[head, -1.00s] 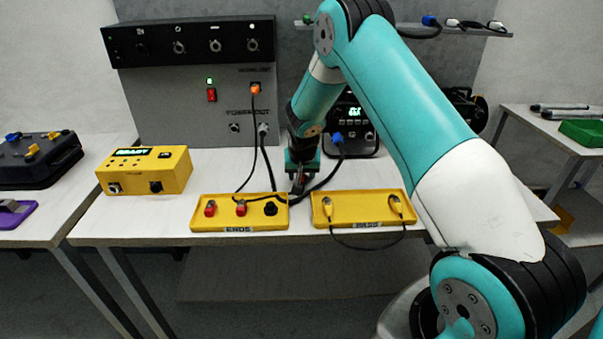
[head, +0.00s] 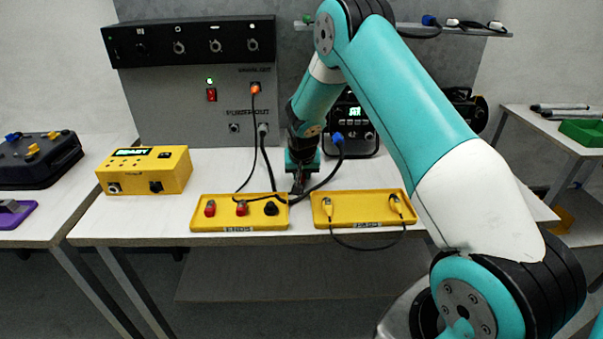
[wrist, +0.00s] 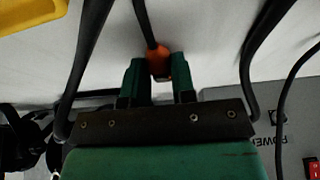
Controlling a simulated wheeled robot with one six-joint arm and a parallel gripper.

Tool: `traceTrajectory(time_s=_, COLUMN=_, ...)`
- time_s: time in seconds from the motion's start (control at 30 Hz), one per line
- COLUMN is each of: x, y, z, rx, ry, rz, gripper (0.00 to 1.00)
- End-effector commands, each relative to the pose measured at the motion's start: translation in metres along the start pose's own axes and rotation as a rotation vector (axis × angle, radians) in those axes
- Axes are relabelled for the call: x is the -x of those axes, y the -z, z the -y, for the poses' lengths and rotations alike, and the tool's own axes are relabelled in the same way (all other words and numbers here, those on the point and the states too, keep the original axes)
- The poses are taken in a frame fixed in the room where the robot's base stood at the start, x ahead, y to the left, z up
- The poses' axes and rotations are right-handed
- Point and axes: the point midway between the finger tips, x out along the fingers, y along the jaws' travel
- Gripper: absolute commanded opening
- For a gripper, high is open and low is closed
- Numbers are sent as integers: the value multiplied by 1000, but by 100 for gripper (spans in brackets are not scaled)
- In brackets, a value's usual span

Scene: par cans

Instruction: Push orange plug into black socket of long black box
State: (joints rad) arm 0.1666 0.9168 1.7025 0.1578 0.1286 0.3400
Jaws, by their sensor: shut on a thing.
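The long black box (head: 190,42) is mounted high at the back left, above a grey panel. Its front has a row of round sockets; a dark one (head: 140,47) is at the left and several silvery ones are to its right. My gripper (wrist: 159,66) is shut on an orange plug (wrist: 158,60), whose dark cable runs away from it in the wrist view. In the head view my gripper (head: 298,183) is low over the table, behind the gap between two yellow trays, well below and right of the box. The held plug is hard to make out there.
Another orange plug (head: 255,88) sits in the grey panel (head: 160,105). Cables run from the panel to the table. The yellow trays (head: 225,228) (head: 360,223) hold connectors. A yellow box (head: 145,170) stands left, and a black device (head: 352,140) is behind my arm.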

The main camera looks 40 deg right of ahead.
Motion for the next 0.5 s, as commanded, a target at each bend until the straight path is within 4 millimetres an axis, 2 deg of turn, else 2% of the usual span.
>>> traceTrajectory(time_s=0.23, x=6, y=3, z=0, rx=0, ry=0, rz=-1, gripper=0)
traceTrajectory(time_s=0.5, x=27, y=12, z=0, rx=0, ry=0, rz=-1, gripper=0)
